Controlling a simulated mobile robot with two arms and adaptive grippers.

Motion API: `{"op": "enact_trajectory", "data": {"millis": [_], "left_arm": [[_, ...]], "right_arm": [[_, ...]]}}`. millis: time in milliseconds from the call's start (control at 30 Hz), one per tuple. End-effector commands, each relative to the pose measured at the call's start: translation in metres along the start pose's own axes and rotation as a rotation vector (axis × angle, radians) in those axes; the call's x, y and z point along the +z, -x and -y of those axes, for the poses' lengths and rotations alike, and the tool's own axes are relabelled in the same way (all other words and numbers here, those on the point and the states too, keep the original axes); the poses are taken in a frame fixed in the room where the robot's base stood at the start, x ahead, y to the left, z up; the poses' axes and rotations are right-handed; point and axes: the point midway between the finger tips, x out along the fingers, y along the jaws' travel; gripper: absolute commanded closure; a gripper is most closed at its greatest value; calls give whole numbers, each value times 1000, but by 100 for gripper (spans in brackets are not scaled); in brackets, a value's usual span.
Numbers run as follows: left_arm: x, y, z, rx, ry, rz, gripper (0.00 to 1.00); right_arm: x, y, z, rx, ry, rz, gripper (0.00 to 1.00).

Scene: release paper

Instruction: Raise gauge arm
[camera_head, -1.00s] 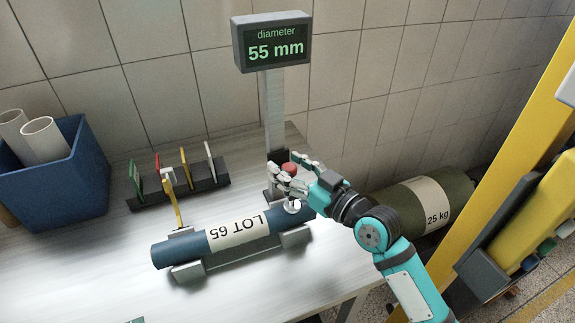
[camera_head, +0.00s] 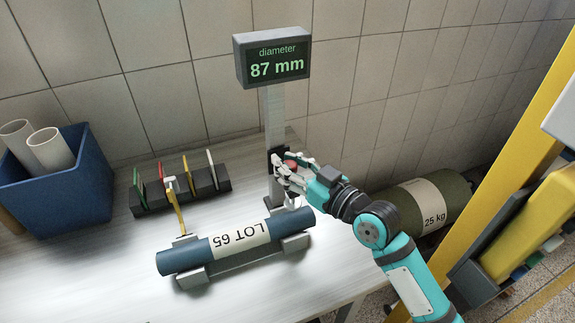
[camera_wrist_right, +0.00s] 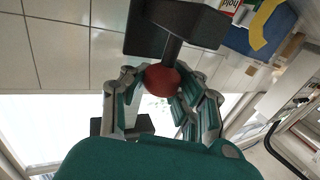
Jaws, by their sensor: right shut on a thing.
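The gauge's display (camera_head: 273,64) reads "diameter 87 mm" at the top of a grey post (camera_head: 274,120) standing at the table's back. The gauge arm's red knob (camera_head: 290,164) is between the fingers of my right gripper (camera_head: 287,174), which is shut on it. The red knob also shows in the right wrist view (camera_wrist_right: 162,79), with fingers on both sides. A blue roll (camera_head: 188,260) labelled "LOT 65" lies in a grey cradle (camera_head: 193,279) below the gripper. The rest of the gauge arm is mostly hidden by the hand. My left gripper is not in view.
A black rack (camera_head: 200,187) with several coloured upright tags stands left of the post. A blue bin (camera_head: 60,190) holds white tubes. An olive roll marked 25 kg (camera_head: 400,205) lies right of the table.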

Motion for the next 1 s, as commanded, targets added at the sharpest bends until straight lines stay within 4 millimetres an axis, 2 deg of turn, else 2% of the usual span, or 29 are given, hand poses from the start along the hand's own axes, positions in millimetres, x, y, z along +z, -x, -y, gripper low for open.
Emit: {"op": "enact_trajectory", "data": {"millis": [33,333,500,833,867,1000], "left_arm": [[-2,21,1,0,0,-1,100],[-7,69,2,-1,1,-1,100],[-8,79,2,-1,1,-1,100],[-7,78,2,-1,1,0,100],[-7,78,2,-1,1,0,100],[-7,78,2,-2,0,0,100]], "right_arm": [[-28,1,-1,2,6,-12,100],[-88,1,-1,3,5,-12,100],[-101,2,-1,3,3,-12,100],[-102,2,-2,5,5,-15,100],[-102,2,-2,5,5,-16,77],[-101,2,-1,4,5,-13,59]]}}
